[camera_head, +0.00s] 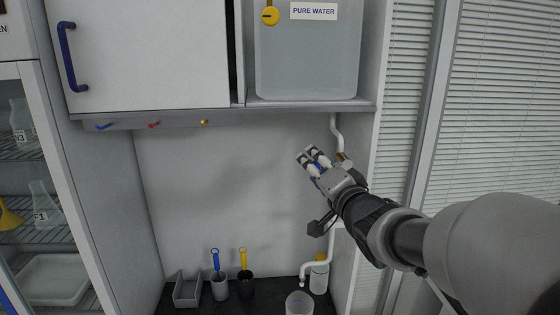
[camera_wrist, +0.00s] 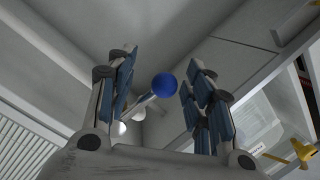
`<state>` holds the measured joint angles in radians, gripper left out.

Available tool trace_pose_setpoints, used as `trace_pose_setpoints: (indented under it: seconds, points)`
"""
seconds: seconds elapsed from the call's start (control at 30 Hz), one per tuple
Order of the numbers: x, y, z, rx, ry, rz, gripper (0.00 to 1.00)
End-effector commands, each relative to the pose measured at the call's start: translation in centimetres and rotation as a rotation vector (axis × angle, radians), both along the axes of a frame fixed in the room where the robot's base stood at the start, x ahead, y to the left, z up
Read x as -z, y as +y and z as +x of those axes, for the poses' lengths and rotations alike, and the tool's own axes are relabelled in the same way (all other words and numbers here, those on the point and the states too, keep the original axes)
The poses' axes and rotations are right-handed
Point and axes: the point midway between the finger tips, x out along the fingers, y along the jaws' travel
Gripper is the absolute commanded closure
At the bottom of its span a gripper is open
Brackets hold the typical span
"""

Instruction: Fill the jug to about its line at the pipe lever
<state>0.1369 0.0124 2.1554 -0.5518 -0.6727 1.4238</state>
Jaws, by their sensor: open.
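The jug (camera_head: 299,304) is a pale, translucent vessel on the dark counter at the bottom edge, cut off by the frame. The white pipe (camera_head: 303,271) ends in a spout just above it. I cannot make out the jug's line or any water. The lever shows in the wrist view as a blue ball knob (camera_wrist: 165,85) on a thin rod, between my open fingers in the picture. My gripper (camera_head: 312,158) is in front of the back wall, below the water tank; it also shows in the wrist view (camera_wrist: 158,90). Whether a finger touches the knob, I cannot tell.
A tank labelled PURE WATER (camera_head: 305,60) stands on the shelf above. A yellow-capped bottle (camera_head: 319,276) is right behind the spout. Two cups with blue and yellow handled tools (camera_head: 220,287) and a grey holder (camera_head: 187,290) stand left. A glass-fronted cabinet (camera_head: 40,190) is far left.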

Motion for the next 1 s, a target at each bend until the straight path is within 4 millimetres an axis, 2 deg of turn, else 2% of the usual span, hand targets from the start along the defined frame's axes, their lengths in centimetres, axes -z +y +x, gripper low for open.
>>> trace_pose_setpoints:
  seconds: [0.33, 1.0]
  points:
    - [0.0, -0.05, -0.04, 0.0, 0.0, -0.001, 0.54]
    - [-0.16, -0.05, -0.03, -0.001, -0.003, -0.001, 0.98]
